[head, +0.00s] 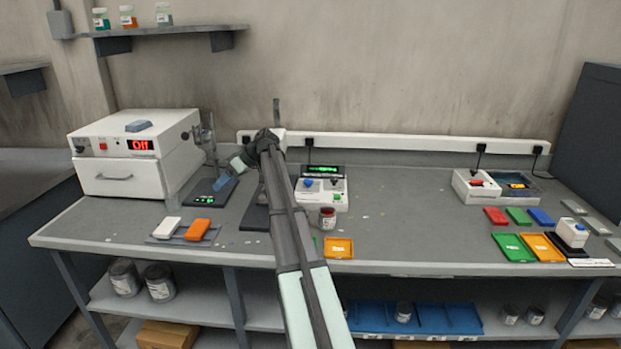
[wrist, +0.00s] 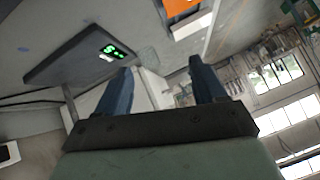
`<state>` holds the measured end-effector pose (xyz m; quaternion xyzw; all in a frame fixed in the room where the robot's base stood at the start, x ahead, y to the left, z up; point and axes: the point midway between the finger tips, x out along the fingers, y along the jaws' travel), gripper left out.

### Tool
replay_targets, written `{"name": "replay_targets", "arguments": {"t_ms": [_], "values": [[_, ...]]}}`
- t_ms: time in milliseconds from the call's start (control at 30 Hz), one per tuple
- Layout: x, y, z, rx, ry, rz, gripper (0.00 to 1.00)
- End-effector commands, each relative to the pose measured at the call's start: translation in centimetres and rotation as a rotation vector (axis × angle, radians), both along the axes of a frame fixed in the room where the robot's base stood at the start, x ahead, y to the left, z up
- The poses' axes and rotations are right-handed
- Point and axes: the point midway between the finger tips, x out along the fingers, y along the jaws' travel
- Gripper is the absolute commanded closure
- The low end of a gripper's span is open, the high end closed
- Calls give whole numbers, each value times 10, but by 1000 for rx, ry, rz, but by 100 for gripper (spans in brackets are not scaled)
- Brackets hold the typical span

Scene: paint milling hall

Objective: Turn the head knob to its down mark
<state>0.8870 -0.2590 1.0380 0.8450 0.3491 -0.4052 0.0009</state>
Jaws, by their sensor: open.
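No knob in view can be made out for certain as the head knob. A dark post (head: 277,112) rises behind my arm, and its dark base (head: 256,214) shows below; my arm hides most of what lies between them. A white control box (head: 321,201) stands right of my arm, with a blue knob (head: 308,183), other small controls and a green display (head: 323,169). My gripper (head: 222,184) is open and empty, left of the post and over the dark scale (head: 203,199). In the wrist view, its two blue fingers (wrist: 160,85) stand apart with nothing between them.
A white oven-like box (head: 133,168) reading "Off" stands at the left. A clamp stand (head: 208,135) rises behind the scale. White and orange blocks (head: 198,229) lie in front, and a small can (head: 327,218) stands right of my arm. The bench's middle right is clear.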

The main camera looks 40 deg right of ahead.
Motion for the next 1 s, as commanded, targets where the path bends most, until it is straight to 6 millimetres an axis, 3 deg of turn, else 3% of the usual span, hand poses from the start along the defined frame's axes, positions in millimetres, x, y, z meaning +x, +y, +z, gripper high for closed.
{"name": "replay_targets", "arguments": {"t_ms": [33, 100, 300, 400, 800, 1000], "values": [[-7, -32, -3, -28, 3, 7, 30], [-19, -66, -6, -65, 7, 27, 30], [-53, -149, -13, -149, 23, 78, 30], [-60, -191, -6, -203, 31, 100, 30], [-75, -331, 40, -408, 76, 155, 30], [-84, -364, 53, -455, 95, 172, 30]]}}
